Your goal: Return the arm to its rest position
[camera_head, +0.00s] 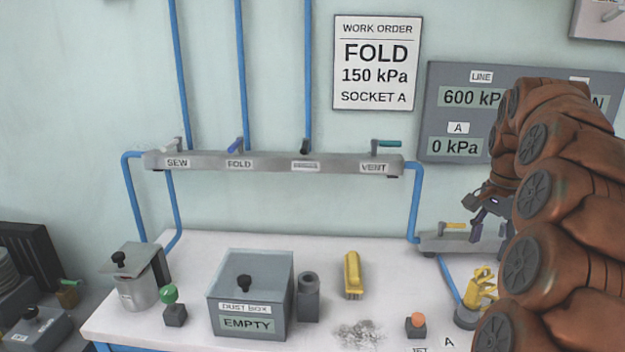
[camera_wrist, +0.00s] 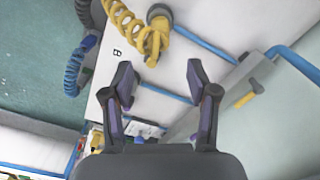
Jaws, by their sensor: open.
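My gripper (camera_head: 482,212) shows at the right of the head view, dark with purple parts, partly hidden by my own brown arm. In the wrist view my gripper (camera_wrist: 158,85) has its two fingers spread apart with nothing between them. Beyond the fingertips is a yellow coiled hose (camera_wrist: 138,32) on a grey fitting (camera_wrist: 160,14). The yellow-handled valve on the grey block (camera_head: 430,242) is close to my gripper in the head view.
The white bench (camera_head: 230,240) holds a metal canister (camera_head: 138,288), a grey dust box (camera_head: 248,300), a yellow tool (camera_head: 352,275) and an orange-topped knob (camera_head: 417,322). A pipe manifold (camera_head: 270,163) and a pressure panel (camera_head: 455,120) are on the wall. The bench's middle back is clear.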

